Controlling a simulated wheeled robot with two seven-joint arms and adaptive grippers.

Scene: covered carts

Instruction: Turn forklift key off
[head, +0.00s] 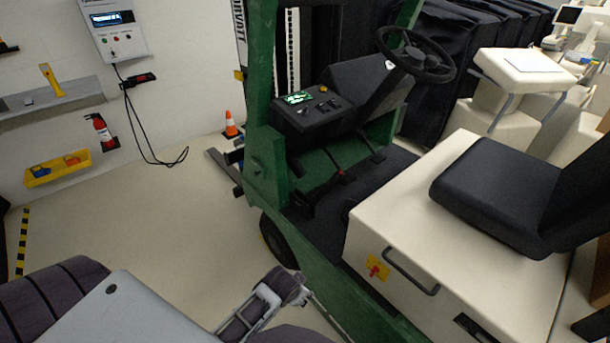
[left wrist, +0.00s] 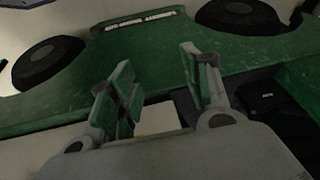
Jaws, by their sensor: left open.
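The green forklift (head: 258,165) stands in the middle of the head view. Its dark dash console (head: 318,118) has a lit green display (head: 298,97), a small orange-yellow knob (head: 323,88) and small dark controls. The key is too small to tell apart among them. My left arm reaches in low, beside the forklift's green side and well below the console. In the left wrist view my left gripper (left wrist: 157,62) is open, with nothing between its fingers. Green forklift bodywork (left wrist: 60,105) and dark wheels lie beyond it. My right gripper is not in view.
A steering wheel (head: 415,55) rises behind the console. A black seat (head: 500,195) sits on the cream housing (head: 400,225), which carries a red button on a yellow plate (head: 375,268). An orange cone (head: 231,124) stands near the wall. Floor left of the forklift is clear.

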